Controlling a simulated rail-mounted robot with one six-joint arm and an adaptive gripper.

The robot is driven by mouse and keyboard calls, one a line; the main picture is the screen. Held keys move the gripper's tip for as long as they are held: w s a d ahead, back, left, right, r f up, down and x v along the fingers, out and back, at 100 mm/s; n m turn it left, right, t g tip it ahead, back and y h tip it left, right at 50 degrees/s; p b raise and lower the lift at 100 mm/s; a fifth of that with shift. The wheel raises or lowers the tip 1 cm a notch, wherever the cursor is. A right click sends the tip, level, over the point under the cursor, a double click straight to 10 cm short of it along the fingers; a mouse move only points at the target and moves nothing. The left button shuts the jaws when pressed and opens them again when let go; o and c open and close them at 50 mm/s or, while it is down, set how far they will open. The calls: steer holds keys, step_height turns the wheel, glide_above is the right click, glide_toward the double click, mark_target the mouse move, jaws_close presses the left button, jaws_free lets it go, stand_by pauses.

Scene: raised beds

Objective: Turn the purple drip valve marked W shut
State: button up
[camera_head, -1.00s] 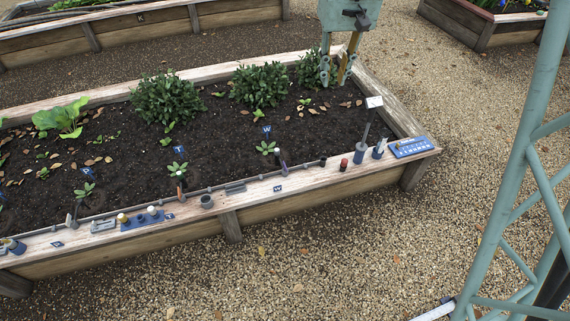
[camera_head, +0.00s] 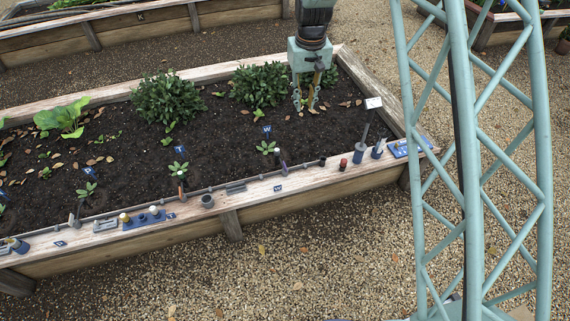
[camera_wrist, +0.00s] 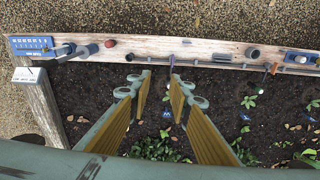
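The purple drip valve (camera_head: 284,159) stands at the inner side of the near wooden rim, beside a small plant. In the wrist view the purple valve (camera_wrist: 172,64) shows beyond and between my fingertips, small and partly unclear. My gripper (camera_head: 306,108) hangs over the soil behind the valve, near the bushes, apart from it. In the wrist view my gripper (camera_wrist: 161,88) is open with nothing between its fingers. The exact angle of the valve's handle is hard to tell.
Bushes (camera_head: 259,86) lie left of my gripper.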

steer(key=w+a+f, duration=0.2)
steer(key=f, duration=0.4)
steer(key=w+a+f, duration=0.1)
steer(key=a+f, duration=0.1)
steer(key=f, duration=0.4)
steer(key=n+g+p, duration=0.1)
steer(key=p, duration=0.1)
glide_above(285, 165)
step_height(285, 165, down, 14)
steer(key=shift+w+f, duration=0.1)
steer(key=shift+f, duration=0.1)
steer(key=shift+f, duration=0.1)
steer(key=shift+f+b, duration=1.05)
steer(key=shift+f, duration=5.7)
steer(key=shift+c, duration=0.8)
jaws_close()
